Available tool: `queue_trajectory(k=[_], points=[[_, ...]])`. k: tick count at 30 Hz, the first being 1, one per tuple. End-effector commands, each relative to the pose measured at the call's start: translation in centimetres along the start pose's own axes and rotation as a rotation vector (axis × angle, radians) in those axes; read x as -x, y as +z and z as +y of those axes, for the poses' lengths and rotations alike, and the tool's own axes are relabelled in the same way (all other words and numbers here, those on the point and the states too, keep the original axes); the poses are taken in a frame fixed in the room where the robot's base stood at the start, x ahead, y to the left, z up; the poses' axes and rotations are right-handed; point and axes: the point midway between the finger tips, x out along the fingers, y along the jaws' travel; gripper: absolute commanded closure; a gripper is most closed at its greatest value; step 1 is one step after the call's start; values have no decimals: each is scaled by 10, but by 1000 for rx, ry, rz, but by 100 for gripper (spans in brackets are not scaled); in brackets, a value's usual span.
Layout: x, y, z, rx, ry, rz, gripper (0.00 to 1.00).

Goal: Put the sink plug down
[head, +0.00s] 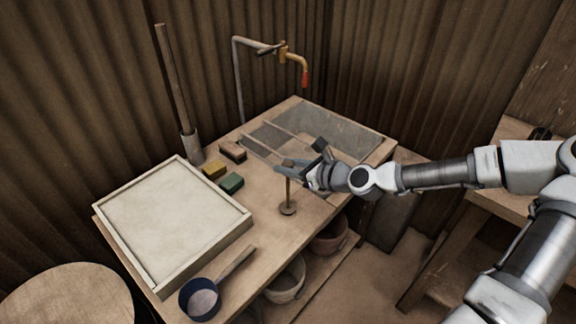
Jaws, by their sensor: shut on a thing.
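The sink plug (288,196) is a thin upright rod with a knob at its top and a round disc at its foot. My gripper (289,169) comes in from the right and is shut on the plug near its top. The disc is at the worktop (262,225), close to the front edge. I cannot tell whether it touches the wood or hangs just above it. The sink (312,137), a grey sunken basin, lies at the back right of the worktop, behind my gripper. My gripper and wrist hide part of its near side.
A pale framed tray (172,218) fills the left of the worktop. Several small coloured blocks (232,182) lie between tray and sink. A blue-rimmed scoop (199,300) lies at the front. A tap (304,72) hangs above the sink. Bowls (287,280) stand below.

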Motion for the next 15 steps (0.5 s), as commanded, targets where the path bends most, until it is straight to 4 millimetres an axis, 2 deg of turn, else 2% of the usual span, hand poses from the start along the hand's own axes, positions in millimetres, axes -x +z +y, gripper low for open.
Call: queue_trajectory(k=[1,5,15], points=[[0,0,0,0,0,0,59],[0,0,0,0,0,0,35],[1,1,0,0,0,0,34]])
